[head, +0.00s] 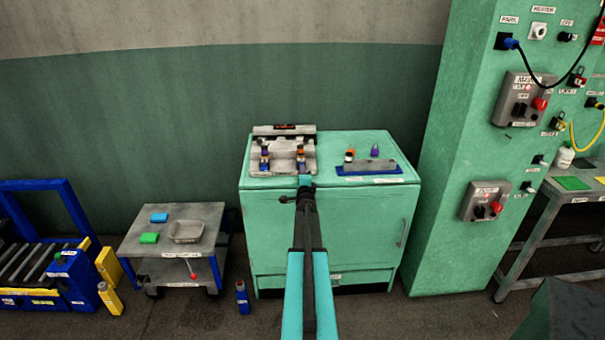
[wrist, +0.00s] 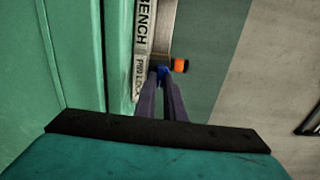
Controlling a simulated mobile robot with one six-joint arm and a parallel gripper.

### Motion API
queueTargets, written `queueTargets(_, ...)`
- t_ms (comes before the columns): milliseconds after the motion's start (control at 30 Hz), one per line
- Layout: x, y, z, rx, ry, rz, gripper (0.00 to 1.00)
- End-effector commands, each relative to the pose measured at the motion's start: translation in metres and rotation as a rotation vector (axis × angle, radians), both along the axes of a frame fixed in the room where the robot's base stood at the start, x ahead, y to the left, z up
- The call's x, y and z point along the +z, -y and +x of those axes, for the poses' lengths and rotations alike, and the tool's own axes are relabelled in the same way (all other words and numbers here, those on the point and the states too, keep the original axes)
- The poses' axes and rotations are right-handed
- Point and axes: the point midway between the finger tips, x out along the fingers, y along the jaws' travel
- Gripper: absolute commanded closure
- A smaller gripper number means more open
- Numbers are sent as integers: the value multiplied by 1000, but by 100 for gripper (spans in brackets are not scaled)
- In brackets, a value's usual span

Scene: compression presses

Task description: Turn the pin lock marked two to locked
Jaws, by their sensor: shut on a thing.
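The grey pin lock fixture (head: 258,172) sits on top of the green cabinet, at its left. My gripper (head: 304,183) reaches over the cabinet's front edge to the right lock. In the wrist view, my gripper (wrist: 161,77) is shut on a blue part of a lock (wrist: 162,70), with an orange end (wrist: 180,65) just right of the fingertips. The fingers partly hide this lock.
A blue tray with a grey block (head: 368,167) and pegs lies on the right of the cabinet top (head: 345,142). A tall green panel (head: 455,150) with switches and cables stands at the right. A low cart (head: 135,240) stands at the left.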

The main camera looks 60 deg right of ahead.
Motion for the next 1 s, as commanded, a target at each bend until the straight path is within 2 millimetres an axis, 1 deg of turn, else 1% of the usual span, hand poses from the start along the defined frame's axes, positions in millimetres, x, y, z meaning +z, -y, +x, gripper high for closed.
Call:
queueTargets(67,1,2,-2,-4,5,2,100)
queueTargets(100,1,2,-2,-4,5,2,86)
queueTargets(200,0,2,-2,-3,2,2,72)
queueTargets(667,0,-3,-3,-1,1,1,72)
queueTargets(867,-1,-12,-9,-1,0,0,72)
queueTargets(1000,-1,-22,-16,-1,0,0,72)
